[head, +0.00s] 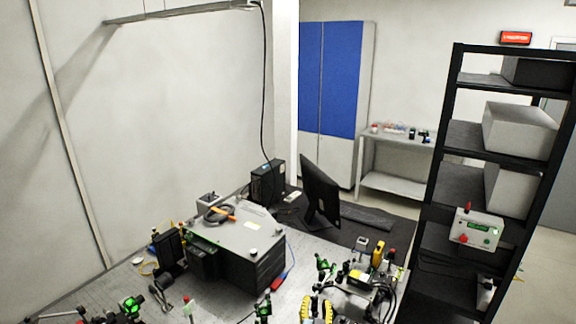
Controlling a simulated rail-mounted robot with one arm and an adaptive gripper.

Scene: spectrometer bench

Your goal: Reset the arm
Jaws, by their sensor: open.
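My arm and my gripper do not show in the head view, so I cannot see where they are or what is near them. The view looks over an optical bench (98,289) with a large grey instrument box (235,245) on it. An orange-handled tool (222,212) lies on top of the box.
Several small optical mounts (132,305) stand along the front of the bench. A cluster of devices and cables (365,280) is at right. A monitor (320,190) stands behind. A tall black shelf rack (462,135) rises at right; a side table (392,182) is at the back.

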